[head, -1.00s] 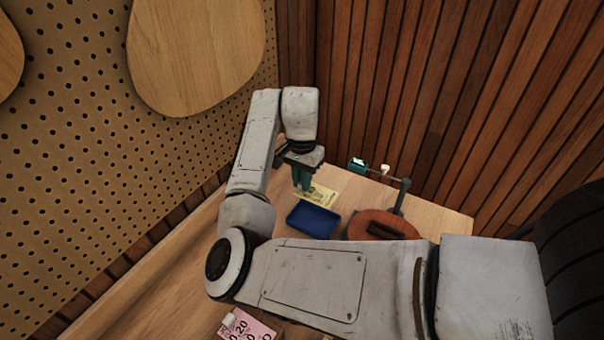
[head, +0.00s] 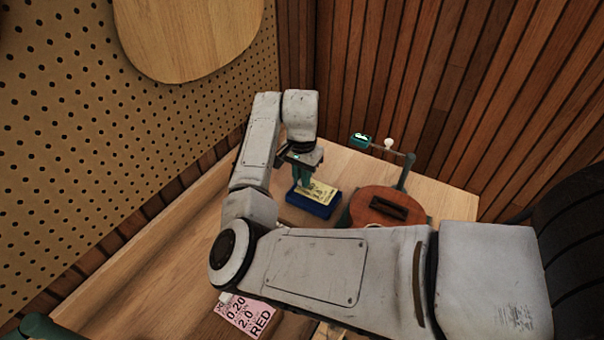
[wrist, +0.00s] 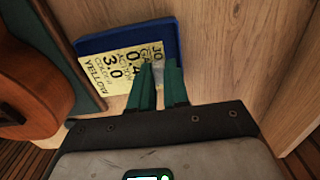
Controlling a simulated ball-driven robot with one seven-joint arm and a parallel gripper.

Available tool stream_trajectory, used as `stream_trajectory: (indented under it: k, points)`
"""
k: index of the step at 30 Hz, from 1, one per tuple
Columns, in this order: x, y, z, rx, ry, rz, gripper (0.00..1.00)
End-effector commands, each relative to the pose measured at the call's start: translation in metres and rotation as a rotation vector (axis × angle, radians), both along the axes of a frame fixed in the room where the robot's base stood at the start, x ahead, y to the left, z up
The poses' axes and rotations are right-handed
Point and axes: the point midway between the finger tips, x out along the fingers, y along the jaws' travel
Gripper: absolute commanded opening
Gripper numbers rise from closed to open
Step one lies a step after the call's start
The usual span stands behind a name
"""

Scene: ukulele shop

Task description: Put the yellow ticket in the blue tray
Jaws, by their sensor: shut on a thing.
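The yellow ticket (head: 320,191) is a flat printed card, and my gripper (head: 304,185) is shut on its edge. In the wrist view the ticket (wrist: 112,70) reaches out to the left of my green fingers (wrist: 160,82), its print readable. The blue tray (head: 308,208) sits on the wooden bench, below the ticket. In the wrist view the tray's far rim (wrist: 125,38) shows past the ticket, which covers much of its inside. The ticket looks to be above the tray; the height of the gap cannot be told.
A round brown wooden instrument body (head: 372,203) stands close to the right of the tray. A teal device (head: 361,141) and a white knob (head: 389,144) are behind it. A pink ticket (head: 245,313) lies near the front. Bench left of the tray is clear.

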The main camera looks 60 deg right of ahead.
Motion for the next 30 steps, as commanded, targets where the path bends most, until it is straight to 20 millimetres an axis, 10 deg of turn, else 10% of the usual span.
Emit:
stream_trajectory:
  k: [30]
  points:
    - [0.0,0.0,-0.034,0.0,0.001,-0.001,0.0]
